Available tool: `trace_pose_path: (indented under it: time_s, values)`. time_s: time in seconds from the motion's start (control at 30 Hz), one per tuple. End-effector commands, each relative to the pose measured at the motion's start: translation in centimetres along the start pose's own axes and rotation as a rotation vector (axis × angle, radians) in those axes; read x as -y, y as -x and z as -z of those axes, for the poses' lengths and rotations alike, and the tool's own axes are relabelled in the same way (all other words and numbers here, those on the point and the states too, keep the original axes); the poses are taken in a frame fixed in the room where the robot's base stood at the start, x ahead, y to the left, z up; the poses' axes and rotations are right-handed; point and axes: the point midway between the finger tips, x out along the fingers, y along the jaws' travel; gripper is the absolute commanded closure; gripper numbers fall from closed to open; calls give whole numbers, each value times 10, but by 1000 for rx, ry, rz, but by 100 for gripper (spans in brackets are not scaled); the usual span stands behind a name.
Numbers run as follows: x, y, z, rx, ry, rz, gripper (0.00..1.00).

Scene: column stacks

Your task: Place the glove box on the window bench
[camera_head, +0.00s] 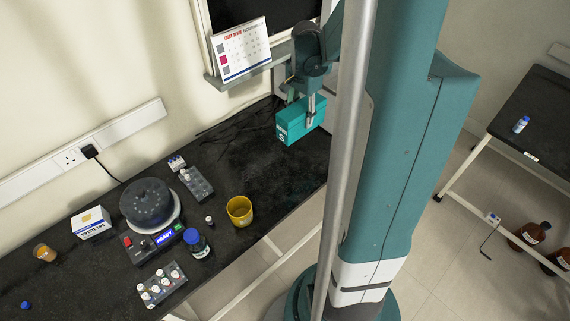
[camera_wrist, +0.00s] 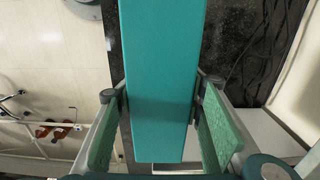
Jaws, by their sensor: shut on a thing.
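The glove box, a teal carton with white lettering (camera_head: 296,123), hangs in my gripper (camera_head: 311,112) over the far right end of the long black bench (camera_head: 240,158). In the wrist view the teal box (camera_wrist: 162,60) fills the middle, between the two green-padded fingers of my gripper (camera_wrist: 160,92). The fingers are shut on its sides. The box looks held above the bench, though the height is hard to judge. A second black bench (camera_head: 548,110) stands at the right. No label shows which bench is the window bench.
A shelf with a calendar (camera_head: 240,50) is close to my arm. Cables lie on the bench behind the box. A yellow cup (camera_head: 239,211), a round dark device (camera_head: 150,205), a blue-capped bottle (camera_head: 197,243) and racks crowd the left. The right bench holds a small bottle (camera_head: 521,125).

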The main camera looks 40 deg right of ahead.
Motion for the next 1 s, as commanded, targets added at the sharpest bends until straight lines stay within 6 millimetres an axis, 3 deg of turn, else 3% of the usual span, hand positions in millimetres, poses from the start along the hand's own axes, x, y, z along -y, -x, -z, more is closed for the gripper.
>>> trace_pose_path:
  time_s: [0.2, 0.43, 1.0]
  values:
    - [0, -38, 0, 0, 0, 0, 81]
    - [0, -64, 0, 0, 0, 0, 81]
    - [0, -74, 0, 0, 1, 0, 81]
